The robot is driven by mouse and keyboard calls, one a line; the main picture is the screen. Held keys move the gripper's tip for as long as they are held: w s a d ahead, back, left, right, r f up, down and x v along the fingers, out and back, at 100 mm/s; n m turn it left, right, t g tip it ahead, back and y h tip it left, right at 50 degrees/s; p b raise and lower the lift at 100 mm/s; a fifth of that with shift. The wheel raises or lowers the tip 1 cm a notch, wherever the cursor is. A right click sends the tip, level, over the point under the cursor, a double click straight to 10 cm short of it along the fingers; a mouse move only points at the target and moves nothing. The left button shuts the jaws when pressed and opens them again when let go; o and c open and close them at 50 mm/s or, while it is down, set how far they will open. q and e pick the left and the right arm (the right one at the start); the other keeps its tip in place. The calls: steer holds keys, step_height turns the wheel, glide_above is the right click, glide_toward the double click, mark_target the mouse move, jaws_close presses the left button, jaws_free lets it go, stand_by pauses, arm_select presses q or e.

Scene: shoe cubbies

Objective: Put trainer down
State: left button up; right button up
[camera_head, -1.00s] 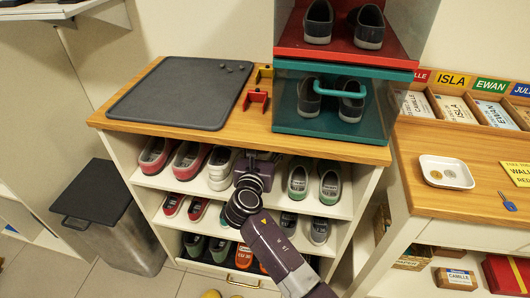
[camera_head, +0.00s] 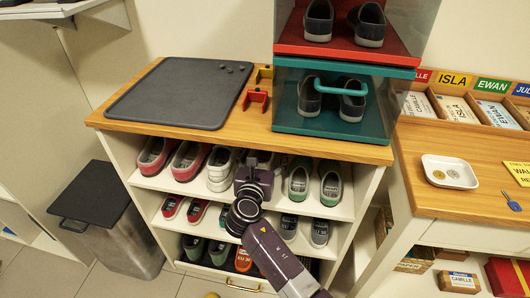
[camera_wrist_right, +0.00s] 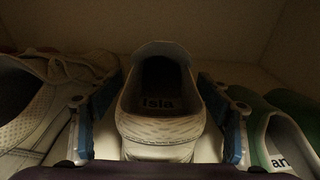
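A white trainer (camera_wrist_right: 160,125) with an "Isla" label inside stands upright on the upper shelf (camera_head: 338,208), heel toward me in the right wrist view. My right gripper (camera_wrist_right: 160,128) is open around it, with a blue-padded finger on each side and a small gap visible at both. In the head view my right gripper (camera_head: 255,168) is at the mouth of the upper shelf and hides most of this trainer. Another white trainer (camera_head: 219,170) is just left of it. My left gripper is not in view.
Red trainers (camera_head: 187,162) stand farther left on the shelf, green-grey trainers (camera_head: 299,182) to the right. More shoes fill the shelf below. A grey mat (camera_head: 180,92) on the wooden top is mostly bare. A teal shoe box (camera_head: 335,125) stands at the top right.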

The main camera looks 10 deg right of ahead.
mark_target(268, 161)
steer(key=shift+r, duration=0.2)
arm_select(q)
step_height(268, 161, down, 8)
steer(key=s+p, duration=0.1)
steer(key=p, duration=0.1)
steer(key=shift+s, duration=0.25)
arm_select(e)
steer(key=v, duration=1.2)
